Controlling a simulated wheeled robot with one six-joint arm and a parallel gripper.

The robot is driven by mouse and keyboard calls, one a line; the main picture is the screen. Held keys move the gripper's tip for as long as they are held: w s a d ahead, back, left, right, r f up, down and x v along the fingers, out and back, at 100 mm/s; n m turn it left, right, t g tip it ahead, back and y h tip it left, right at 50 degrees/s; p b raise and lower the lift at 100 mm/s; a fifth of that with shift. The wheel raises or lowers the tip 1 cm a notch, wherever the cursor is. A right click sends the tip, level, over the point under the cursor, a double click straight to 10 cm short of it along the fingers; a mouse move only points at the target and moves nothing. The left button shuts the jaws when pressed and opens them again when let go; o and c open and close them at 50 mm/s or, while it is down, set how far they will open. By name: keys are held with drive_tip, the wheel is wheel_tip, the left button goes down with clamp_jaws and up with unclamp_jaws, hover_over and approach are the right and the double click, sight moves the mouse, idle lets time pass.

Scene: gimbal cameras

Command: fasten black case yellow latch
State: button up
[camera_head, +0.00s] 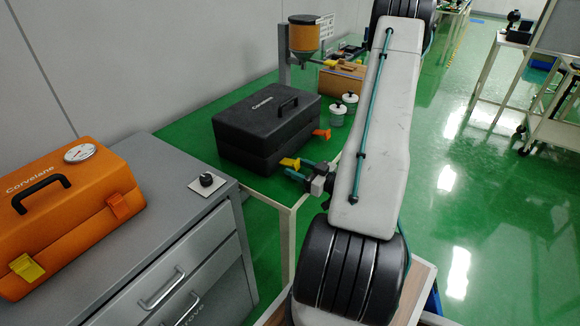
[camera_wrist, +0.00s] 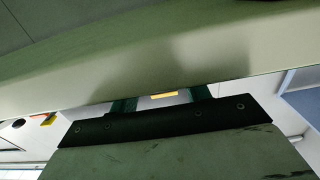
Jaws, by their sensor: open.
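The black case (camera_head: 262,118) lies on the green table with its lid down and its handle on top. Its yellow latch (camera_head: 290,162) is on the front face, near the right end of my reach, and seems to stick outward. An orange latch (camera_head: 321,134) juts from the same face farther back. My gripper (camera_head: 300,170) is open, its teal fingers pointing at the yellow latch from the right. In the wrist view a small yellow strip (camera_wrist: 164,95) shows between the teal fingers. Contact between fingers and latch cannot be told.
An orange case (camera_head: 62,225) with a gauge sits on the grey drawer cabinet (camera_head: 165,215) at left. White-lidded jars (camera_head: 337,115) stand right of the black case. A hopper (camera_head: 304,35) and a wooden box (camera_head: 340,80) are behind. The green floor at right is open.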

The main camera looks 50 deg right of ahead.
drive_tip(key=shift+w+a, duration=0.15)
drive_tip(key=shift+w, duration=1.05)
drive_tip(key=c, duration=0.9)
drive_tip(key=shift+o, duration=0.2)
